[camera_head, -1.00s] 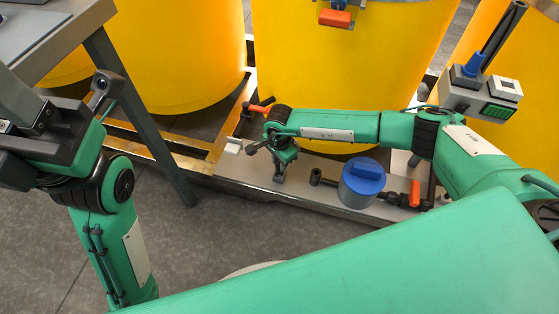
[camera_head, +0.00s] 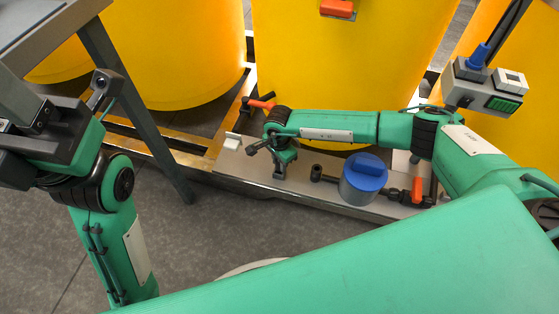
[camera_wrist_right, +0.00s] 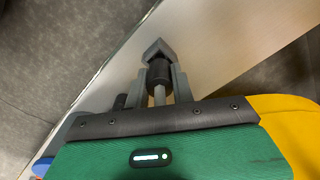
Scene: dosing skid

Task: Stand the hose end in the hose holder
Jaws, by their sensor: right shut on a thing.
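My right gripper (camera_head: 281,168) is low over the pale skid plate, left of the blue-capped pump (camera_head: 362,182). In the right wrist view its two grey fingers (camera_wrist_right: 160,82) are shut around a dark cylindrical piece with a pale rod, which I take for the hose end (camera_wrist_right: 158,72). A dark grey pointed piece shows just past the fingertips; I cannot tell whether it is part of the hose holder. No hose holder is clearly recognizable in the head view. My left gripper (camera_head: 103,92) is at the upper left, away from the skid; its jaw opening is unclear.
Large yellow tanks (camera_head: 345,70) stand behind the skid plate (camera_head: 240,168). An orange-handled valve (camera_head: 262,103) is behind my right wrist, another (camera_head: 417,190) beside the pump. A grey meter box (camera_head: 482,92) is at right, a table (camera_head: 50,30) at left. The floor in front is clear.

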